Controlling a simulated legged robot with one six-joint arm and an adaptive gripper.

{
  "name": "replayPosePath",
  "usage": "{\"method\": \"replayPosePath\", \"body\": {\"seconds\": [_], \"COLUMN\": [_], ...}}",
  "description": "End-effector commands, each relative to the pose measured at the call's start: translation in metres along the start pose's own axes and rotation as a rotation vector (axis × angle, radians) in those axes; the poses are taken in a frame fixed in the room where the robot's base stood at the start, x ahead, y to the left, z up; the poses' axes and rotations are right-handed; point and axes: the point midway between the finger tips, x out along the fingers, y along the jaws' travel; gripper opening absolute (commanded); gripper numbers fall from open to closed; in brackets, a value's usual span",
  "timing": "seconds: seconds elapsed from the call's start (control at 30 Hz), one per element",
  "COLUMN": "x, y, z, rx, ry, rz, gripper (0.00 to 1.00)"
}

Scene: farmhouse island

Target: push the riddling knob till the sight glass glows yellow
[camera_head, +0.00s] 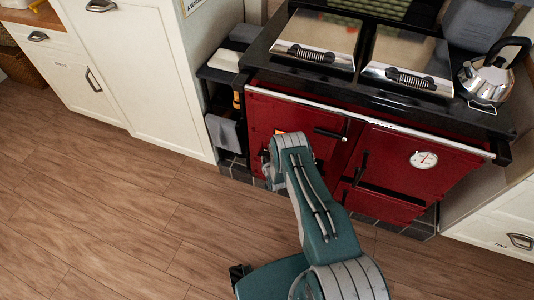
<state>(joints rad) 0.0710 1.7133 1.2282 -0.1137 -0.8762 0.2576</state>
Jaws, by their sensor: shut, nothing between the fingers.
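The red range cooker (385,150) stands against the wall, with several doors on its front. My arm reaches up to its left part. My gripper (267,166) is low in front of the left red door, mostly hidden by my own wrist; what shows of it is small and dark, and it is shut and empty. A small yellow-orange patch (279,132) shows on the left door just above my wrist, partly covered; I cannot tell whether it is the sight glass. I cannot make out the riddling knob, nor whether my gripper touches the cooker.
A chrome rail (370,121) runs along the cooker's front, and dark door handles (331,133) stick out below. A round dial (423,160) is on the right door. A kettle (488,78) stands on top at right. White cabinets (140,70) flank the cooker. The wooden floor (110,200) at left is clear.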

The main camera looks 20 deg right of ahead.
Motion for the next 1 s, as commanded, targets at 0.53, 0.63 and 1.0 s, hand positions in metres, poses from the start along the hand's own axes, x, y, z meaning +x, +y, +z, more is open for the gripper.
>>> {"method": "replayPosePath", "body": {"seconds": [0.53, 0.63, 1.0], "x": [0.0039, 0.0047, 0.0072], "y": [0.0030, 0.0035, 0.0056], "z": [-0.0029, -0.0036, -0.0056], "rx": [0.000, 0.000, 0.000], "ry": [0.000, 0.001, 0.001], "rz": [0.000, 0.000, 0.000], "gripper": [0.00, 0.00, 0.00]}}
